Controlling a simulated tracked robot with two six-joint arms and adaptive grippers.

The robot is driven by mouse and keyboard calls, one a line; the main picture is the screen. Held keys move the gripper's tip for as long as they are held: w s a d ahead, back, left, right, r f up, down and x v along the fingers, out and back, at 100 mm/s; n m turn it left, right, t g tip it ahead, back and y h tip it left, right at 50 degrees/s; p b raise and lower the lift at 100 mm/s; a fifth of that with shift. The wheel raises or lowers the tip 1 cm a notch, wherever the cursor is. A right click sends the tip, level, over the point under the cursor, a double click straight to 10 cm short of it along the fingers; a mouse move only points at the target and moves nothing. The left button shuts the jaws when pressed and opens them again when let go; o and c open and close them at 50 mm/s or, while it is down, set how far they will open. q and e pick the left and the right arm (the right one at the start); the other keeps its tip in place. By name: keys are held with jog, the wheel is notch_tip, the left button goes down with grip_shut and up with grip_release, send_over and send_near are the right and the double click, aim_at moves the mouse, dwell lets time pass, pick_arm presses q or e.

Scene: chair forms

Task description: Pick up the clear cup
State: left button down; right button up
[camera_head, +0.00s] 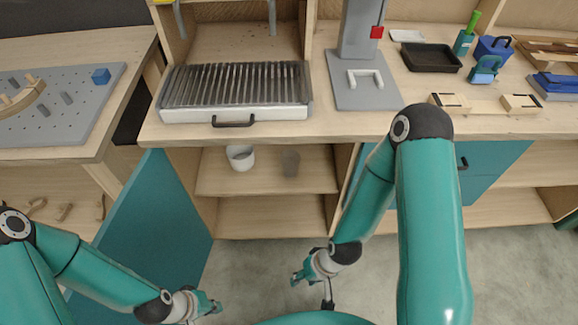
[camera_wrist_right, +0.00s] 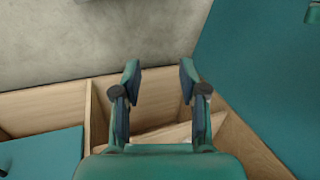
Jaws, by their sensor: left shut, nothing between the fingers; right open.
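The clear cup (camera_head: 290,163) looks like a small greyish see-through cup standing on the upper shelf of the open cabinet in the head view. A white cup (camera_head: 240,157) stands to its left on the same shelf. My right gripper (camera_head: 298,281) is open and empty, low in front of the cabinet and well apart from the cup. In the right wrist view its open fingers (camera_wrist_right: 160,85) have nothing between them, and I cannot make out the clear cup there. My left gripper (camera_head: 214,306) is shut and empty at the lower left.
An open teal door (camera_head: 150,230) stands left of the cabinet opening. The worktop (camera_head: 330,125) above the shelf (camera_head: 215,185) carries a grill (camera_head: 235,85) and a grey press-like stand (camera_head: 362,85). The floor (camera_head: 255,265) before the cabinet is clear.

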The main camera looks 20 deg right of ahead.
jog(key=shift+o, duration=1.4)
jog(key=shift+w+f, duration=0.15)
jog(key=o, duration=0.5)
jog(key=w+f+m+b, duration=0.1)
jog(key=w+d+f+b, duration=0.1)
jog(key=shift+w+d+m+b, duration=0.15)
jog(key=shift+w+m+b, duration=0.15)
jog(key=shift+m+b, duration=0.1)
jog(key=shift+o, duration=0.6)
jog(key=w+d+f+m+t+b, duration=0.1)
jog(key=w+f+m+b, duration=0.2)
jog(key=w+b, duration=0.1)
jog(key=shift+w+f+m+b, duration=0.3)
jog(key=shift+w+m+b, duration=0.1)
jog(key=shift+w, duration=0.25)
jog(key=m+t+h+b, duration=0.2)
jog(key=m+t+b, duration=0.2)
jog(key=m+b, duration=2)
send_near(286, 162)
jog(key=shift+w+a+f+m+p, duration=0.1)
jog(key=shift+w+f+m+p, duration=0.1)
jog(key=shift+f+p, duration=0.25)
jog(key=shift+w+a+f+m+p, duration=0.1)
jog(key=shift+w+f+m+p, duration=0.15)
jog(key=shift+f, duration=0.35)
jog(key=shift+b+x, duration=0.35)
jog(key=shift+x, duration=2.2)
